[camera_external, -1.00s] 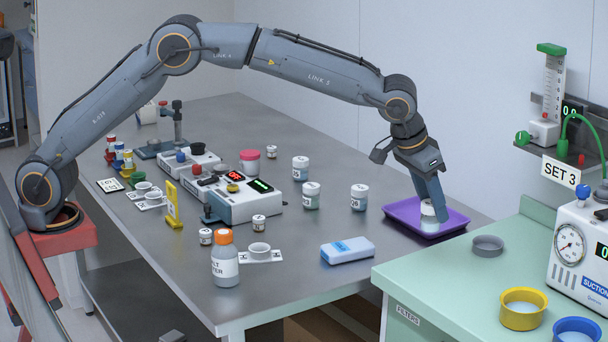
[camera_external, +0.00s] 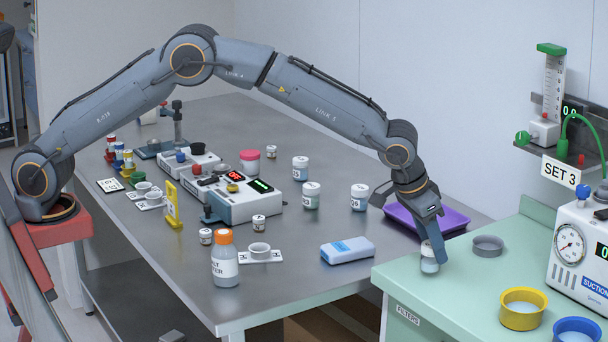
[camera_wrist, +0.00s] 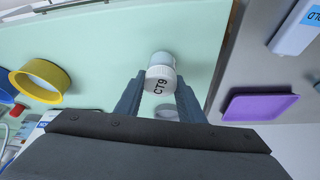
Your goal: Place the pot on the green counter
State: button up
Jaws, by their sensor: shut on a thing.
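A small white-capped pot (camera_external: 429,258) is between the fingers of my gripper (camera_external: 432,252), which is shut on it. The green counter (camera_external: 455,285) is at the lower right. The pot shows over the counter's left part, near its left edge. I cannot tell whether its base touches the surface.
On the counter stand a grey dish (camera_external: 487,246), a yellow ring-shaped bowl (camera_external: 522,309), a blue one (camera_external: 577,330) and a suction unit (camera_external: 580,250). A purple tray (camera_external: 455,219) lies on the grey table behind. The counter's front left is clear.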

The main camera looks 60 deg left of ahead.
jog(key=shift+f, duration=0.45)
jog(key=shift+f, duration=0.15)
jog(key=o, duration=1)
jog(key=shift+o, duration=0.2)
